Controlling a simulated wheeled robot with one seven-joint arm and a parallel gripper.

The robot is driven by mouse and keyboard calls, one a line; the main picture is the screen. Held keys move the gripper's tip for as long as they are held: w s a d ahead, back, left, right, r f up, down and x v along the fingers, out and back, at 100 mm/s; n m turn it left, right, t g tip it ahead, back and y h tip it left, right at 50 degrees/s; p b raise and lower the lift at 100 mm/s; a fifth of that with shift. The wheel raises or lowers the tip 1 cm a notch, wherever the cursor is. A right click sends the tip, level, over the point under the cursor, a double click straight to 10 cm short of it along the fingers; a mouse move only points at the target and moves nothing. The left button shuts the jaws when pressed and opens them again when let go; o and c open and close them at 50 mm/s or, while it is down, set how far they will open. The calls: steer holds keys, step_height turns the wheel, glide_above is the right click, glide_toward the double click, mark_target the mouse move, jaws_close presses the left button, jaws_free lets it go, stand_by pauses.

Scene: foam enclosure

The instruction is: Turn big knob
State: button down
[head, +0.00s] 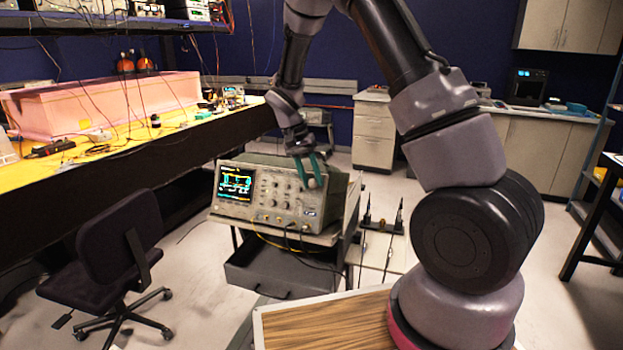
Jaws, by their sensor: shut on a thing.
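An oscilloscope (275,188) with a lit screen at its left and several small knobs stands on a cart in the middle of the head view. My gripper (308,178), with teal fingers, reaches down to the upper right of its front panel. The fingers are shut on a pale round knob (313,183) there. The fingers partly cover the knob, so its turned angle cannot be told.
The cart (285,238) has a dark drawer (280,270) and hanging cables. A black chair (110,245) stands at the left, below a yellow workbench (150,130) with a pink foam enclosure (105,103). A wooden tabletop (325,325) is in front. Open floor lies at right.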

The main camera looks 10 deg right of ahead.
steer(key=c, duration=0.5)
jaws_free()
steer(key=shift+c, duration=0.2)
steer(key=shift+r, duration=0.1)
steer(key=v, duration=1)
steer(key=shift+a+r, duration=0.2)
steer(key=shift+r, duration=0.1)
steer(key=shift+r, duration=0.1)
steer(key=s+d+r+t+y, duration=0.2)
steer(key=s+d+r, duration=0.1)
steer(key=s+r, duration=0.35)
steer(key=s+d+r+t+y, duration=0.2)
steer(key=s+d+r, duration=0.25)
steer(key=r, duration=0.25)
steer(key=s+d+r+t, duration=0.1)
steer(key=s+r+t, duration=0.1)
steer(key=s, duration=0.4)
steer(key=s+r+t+y, duration=0.1)
steer(key=s+t, duration=0.1)
steer(key=s, duration=0.5)
steer(key=shift+s+d+r+n+t, duration=0.3)
steer(key=shift+d+r+n+t, duration=0.05)
steer(key=shift+r+n+t, duration=0.05)
